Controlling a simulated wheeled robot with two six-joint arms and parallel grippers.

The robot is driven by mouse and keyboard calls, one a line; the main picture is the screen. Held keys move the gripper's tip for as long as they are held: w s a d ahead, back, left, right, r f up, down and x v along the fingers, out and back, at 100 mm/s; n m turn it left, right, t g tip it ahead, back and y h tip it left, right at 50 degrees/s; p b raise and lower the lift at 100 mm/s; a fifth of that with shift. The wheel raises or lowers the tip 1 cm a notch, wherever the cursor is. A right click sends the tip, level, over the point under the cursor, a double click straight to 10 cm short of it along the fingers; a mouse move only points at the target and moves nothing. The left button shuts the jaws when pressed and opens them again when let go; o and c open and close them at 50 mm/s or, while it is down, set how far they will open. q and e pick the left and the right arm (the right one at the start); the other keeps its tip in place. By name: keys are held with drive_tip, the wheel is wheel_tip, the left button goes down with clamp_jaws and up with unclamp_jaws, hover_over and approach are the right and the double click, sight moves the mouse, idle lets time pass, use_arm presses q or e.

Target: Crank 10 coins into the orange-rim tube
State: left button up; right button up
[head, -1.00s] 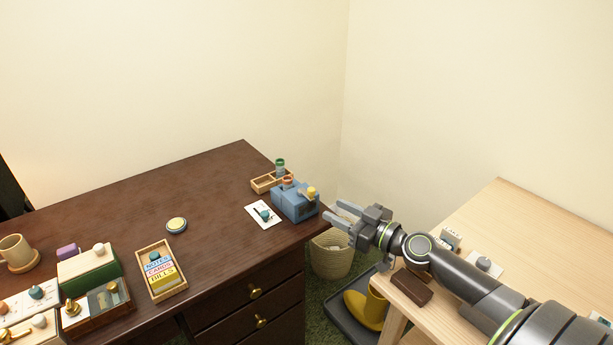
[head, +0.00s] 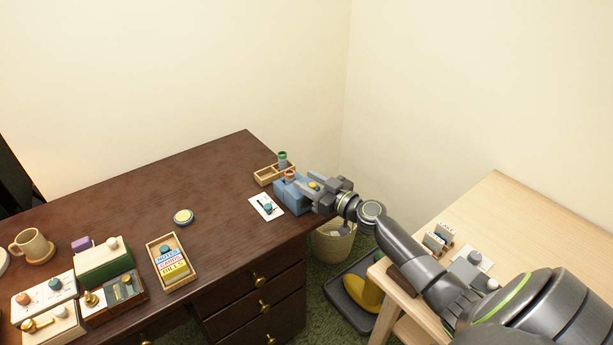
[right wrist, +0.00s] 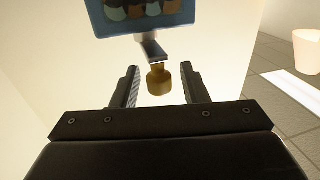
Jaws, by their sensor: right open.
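The blue coin machine (head: 288,199) stands at the right end of the dark desk. The orange-rim tube (head: 289,174) is on top of it; its contents cannot be made out. The yellow crank knob (head: 313,185) is on the machine's right side. It also shows in the right wrist view (right wrist: 159,80), on a short arm below the machine's window (right wrist: 150,15), which shows several coloured discs. My right gripper (head: 308,189) is open, with one finger on each side of the knob and a visible gap to it. My left gripper is out of view.
A green-rim tube (head: 283,158) stands in a wooden tray (head: 265,176) behind the machine. A white card (head: 267,207) with a teal knob lies left of it. A basket (head: 332,243) is on the floor beneath my right arm. A light wooden table (head: 490,215) is at right.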

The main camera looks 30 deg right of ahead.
drive_tip(key=shift+w+a, duration=0.15)
drive_tip(key=shift+w, duration=0.35)
clamp_jaws()
